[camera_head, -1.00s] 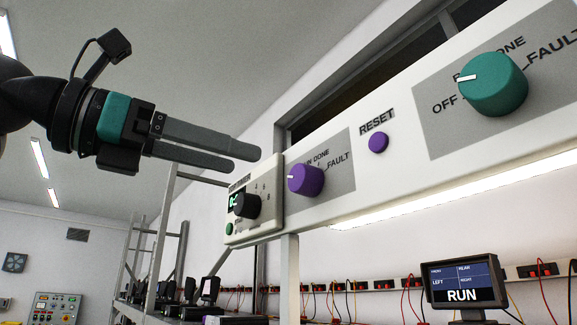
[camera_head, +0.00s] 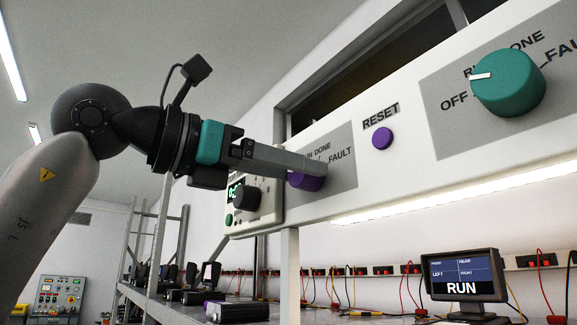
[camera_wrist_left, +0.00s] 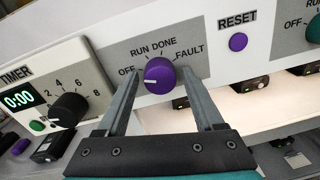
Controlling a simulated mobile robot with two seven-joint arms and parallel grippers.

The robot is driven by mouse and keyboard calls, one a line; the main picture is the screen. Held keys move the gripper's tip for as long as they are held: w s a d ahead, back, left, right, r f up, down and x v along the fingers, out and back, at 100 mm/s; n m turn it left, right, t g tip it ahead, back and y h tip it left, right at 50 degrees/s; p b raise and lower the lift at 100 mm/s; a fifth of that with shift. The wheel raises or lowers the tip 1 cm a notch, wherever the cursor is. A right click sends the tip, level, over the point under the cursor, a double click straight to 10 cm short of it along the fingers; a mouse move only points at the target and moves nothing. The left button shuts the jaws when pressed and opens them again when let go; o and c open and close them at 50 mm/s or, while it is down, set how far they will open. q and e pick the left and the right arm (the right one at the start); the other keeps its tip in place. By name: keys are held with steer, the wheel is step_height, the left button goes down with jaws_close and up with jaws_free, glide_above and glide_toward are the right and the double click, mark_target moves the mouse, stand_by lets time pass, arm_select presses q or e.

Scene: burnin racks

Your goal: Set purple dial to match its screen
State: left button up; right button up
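The purple dial (camera_wrist_left: 159,76) sits on a grey plate labelled OFF, RUN, DONE and FAULT. In the left wrist view its white mark points left, toward the OFF side. In the head view the dial (camera_head: 306,181) is partly hidden by my left fingers. My left gripper (camera_head: 303,172) reaches the dial from the left. In the left wrist view its fingers (camera_wrist_left: 160,73) are apart, one on each side of the dial, with small gaps showing. A monitor screen (camera_head: 462,278) below the panel reads RUN in large letters. My right gripper is not in view.
A timer box (camera_wrist_left: 45,95) showing 0:00, with a black knob (camera_wrist_left: 69,110), is left of the purple dial. A purple RESET button (camera_head: 382,138) and a teal dial (camera_head: 509,83) are to its right. A bench with devices runs below.

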arm_select(q)
jaws_close()
stand_by(0.3)
steer(key=m+p, duration=0.2)
steer(key=m, duration=0.6)
steer(key=shift+s+p, duration=0.1)
steer(key=shift+p, duration=0.25)
steer(key=shift+m, duration=0.4)
stand_by(0.3)
steer(key=shift+o, duration=1.1)
jaws_free()
